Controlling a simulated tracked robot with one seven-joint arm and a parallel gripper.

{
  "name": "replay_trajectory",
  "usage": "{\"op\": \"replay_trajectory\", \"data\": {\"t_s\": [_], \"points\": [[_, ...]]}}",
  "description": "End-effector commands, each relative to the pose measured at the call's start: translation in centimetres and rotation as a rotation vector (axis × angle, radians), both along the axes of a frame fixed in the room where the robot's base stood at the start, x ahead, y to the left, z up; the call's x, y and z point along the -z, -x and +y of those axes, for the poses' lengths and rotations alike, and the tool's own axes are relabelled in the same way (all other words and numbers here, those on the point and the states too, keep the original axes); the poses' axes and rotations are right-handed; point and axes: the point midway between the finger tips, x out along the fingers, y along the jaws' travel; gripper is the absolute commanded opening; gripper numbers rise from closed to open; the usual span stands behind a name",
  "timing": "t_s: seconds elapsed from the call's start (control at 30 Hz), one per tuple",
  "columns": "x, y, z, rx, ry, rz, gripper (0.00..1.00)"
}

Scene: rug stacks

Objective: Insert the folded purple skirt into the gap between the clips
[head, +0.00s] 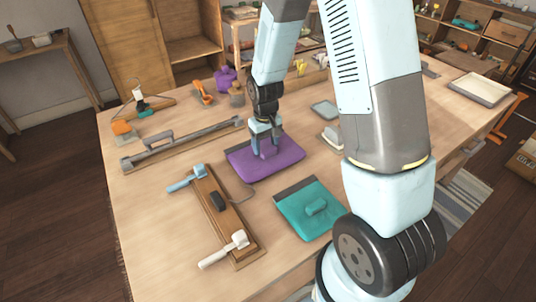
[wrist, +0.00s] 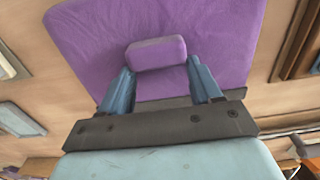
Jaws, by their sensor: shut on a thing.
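The folded purple skirt (head: 262,163) is a flat purple slab with a grey edge strip and a raised block on top. It lies on or just above the table at the middle; I cannot tell which. My gripper (head: 265,147) is above it, with its fingers shut on the raised block. The wrist view shows the purple skirt (wrist: 215,35) with the block between the blue fingers of my gripper (wrist: 158,75). A wooden board (head: 216,215) at the left front carries a light blue clip (head: 188,178) and a white clip (head: 225,249), with a gap between them.
A teal folded piece (head: 305,208) with a raised block lies to the right of the board. A long grey rail (head: 180,144) lies behind the board. A hanger (head: 142,103), an orange tool (head: 201,92) and purple container (head: 226,79) stand farther back. Bare table lies left of the board.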

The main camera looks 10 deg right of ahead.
Motion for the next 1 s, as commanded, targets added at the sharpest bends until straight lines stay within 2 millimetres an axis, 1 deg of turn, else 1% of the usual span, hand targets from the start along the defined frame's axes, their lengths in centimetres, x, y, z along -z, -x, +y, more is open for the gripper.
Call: {"op": "replay_trajectory", "data": {"t_s": [0.53, 0.7, 1.0], "points": [[-3.5, 0.0, 0.0, 0.0, -0.001, -0.002, 0.37], [-3.9, 0.0, 0.0, 0.0, 0.0, 0.0, 0.37], [-4.0, -0.1, 0.0, -0.01, 0.0, 0.0, 0.37]]}}
